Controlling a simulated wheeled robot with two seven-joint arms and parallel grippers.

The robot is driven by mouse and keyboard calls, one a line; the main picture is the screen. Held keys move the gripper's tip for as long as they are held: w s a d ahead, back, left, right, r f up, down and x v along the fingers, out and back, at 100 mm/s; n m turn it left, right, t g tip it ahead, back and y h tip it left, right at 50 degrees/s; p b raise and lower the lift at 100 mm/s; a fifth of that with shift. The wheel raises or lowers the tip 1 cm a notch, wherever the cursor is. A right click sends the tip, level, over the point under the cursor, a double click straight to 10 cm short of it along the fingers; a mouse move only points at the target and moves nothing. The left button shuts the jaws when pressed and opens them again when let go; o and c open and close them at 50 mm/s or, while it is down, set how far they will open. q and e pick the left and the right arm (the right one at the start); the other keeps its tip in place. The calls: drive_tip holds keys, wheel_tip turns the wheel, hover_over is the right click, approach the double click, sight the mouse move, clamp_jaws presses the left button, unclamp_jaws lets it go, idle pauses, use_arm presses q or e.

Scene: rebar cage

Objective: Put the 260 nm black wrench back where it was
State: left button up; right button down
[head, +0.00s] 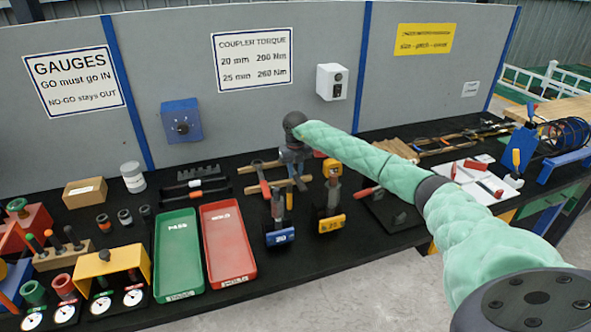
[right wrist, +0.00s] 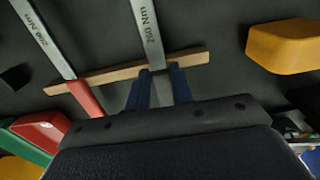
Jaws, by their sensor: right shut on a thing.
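The black wrench (right wrist: 150,30) shows in the right wrist view as a grey bar marked with an Nm figure that looks like 260, lying across a wooden strip (right wrist: 100,76). My right gripper (right wrist: 160,78) is shut around its handle end, just below the strip. In the head view my right gripper (head: 294,156) points down over the wooden strips, and the arm hides much of the wrench. A second wrench with a red handle (right wrist: 85,98) lies to the left across the same strip; it also shows in the head view (head: 264,184). My left gripper is out of view.
A blue "20" block (head: 280,237) and a yellow "25" block (head: 332,223) stand in front of the strips. A red tray (head: 228,240) and green tray (head: 179,255) lie to the left. A torque sign (head: 252,58) hangs on the back panel.

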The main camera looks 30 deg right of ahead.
sight(296, 175)
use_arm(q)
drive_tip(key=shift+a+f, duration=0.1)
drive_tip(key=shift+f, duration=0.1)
use_arm(e)
drive_tip(key=shift+f, duration=0.15)
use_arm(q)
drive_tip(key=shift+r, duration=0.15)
use_arm(e)
drive_tip(key=c, duration=1.2)
unclamp_jaws()
drive_tip(key=shift+r, duration=0.25)
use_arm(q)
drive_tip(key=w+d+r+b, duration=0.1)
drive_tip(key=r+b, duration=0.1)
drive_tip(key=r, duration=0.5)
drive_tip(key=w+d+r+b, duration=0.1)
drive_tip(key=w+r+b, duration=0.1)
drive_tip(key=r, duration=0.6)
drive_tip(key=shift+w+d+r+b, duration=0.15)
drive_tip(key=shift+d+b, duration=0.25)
use_arm(e)
wheel_tip(296, 175, up, 12)
drive_tip(key=shift+f, duration=0.25)
